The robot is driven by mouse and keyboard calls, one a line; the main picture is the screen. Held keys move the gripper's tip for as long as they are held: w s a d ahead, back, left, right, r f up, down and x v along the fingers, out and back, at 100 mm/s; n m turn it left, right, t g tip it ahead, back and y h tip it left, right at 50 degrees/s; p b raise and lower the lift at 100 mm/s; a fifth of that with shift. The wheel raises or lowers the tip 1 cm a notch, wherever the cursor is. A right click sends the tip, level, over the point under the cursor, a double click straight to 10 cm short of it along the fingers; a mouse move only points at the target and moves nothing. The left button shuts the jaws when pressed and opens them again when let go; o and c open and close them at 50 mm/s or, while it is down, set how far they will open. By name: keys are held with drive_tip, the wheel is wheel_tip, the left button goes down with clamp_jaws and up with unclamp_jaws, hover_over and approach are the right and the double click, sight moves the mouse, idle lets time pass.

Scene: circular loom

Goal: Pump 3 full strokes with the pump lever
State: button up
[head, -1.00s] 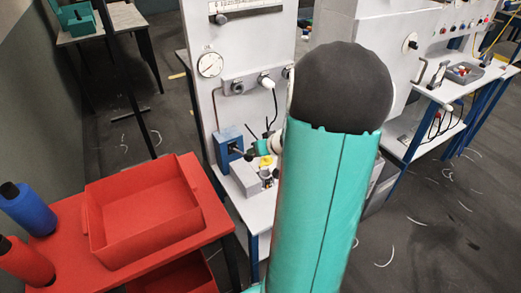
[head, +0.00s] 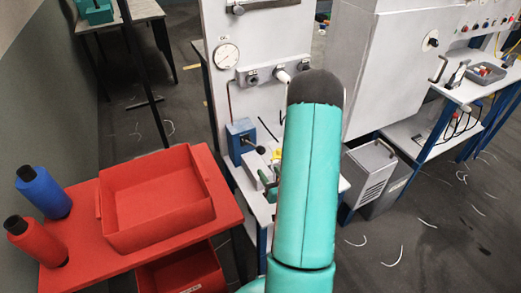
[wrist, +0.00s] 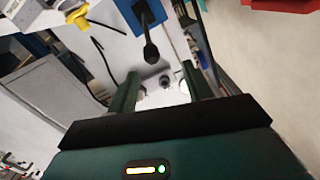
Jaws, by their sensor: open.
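The blue pump block (head: 241,135) stands on the white bench beside the grey panel. Its black pump lever (head: 260,149) sticks out to the right and ends in a round knob. In the wrist view the blue block (wrist: 149,12) is at the top, and the lever knob (wrist: 151,53) points toward my gripper. My gripper (wrist: 160,72) is open, with its two green fingers apart and nothing held between them. The knob appears just beyond the fingertips; I cannot tell the exact gap. In the head view my arm hides most of my gripper.
A red table with a red tray (head: 160,235) and red and blue bottles (head: 44,192) stands at the left. A gauge (head: 227,56) and valves are on the panel above the pump. A grey box unit (head: 368,172) stands right of my arm.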

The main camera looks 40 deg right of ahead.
sight(260, 149)
drive_tip(key=shift+h, duration=0.8)
drive_tip(key=x, duration=0.6)
drive_tip(key=d+x, duration=0.1)
drive_tip(key=x, duration=0.5)
drive_tip(key=shift+d+f, duration=0.15)
drive_tip(key=shift+f, duration=0.05)
clamp_jaws()
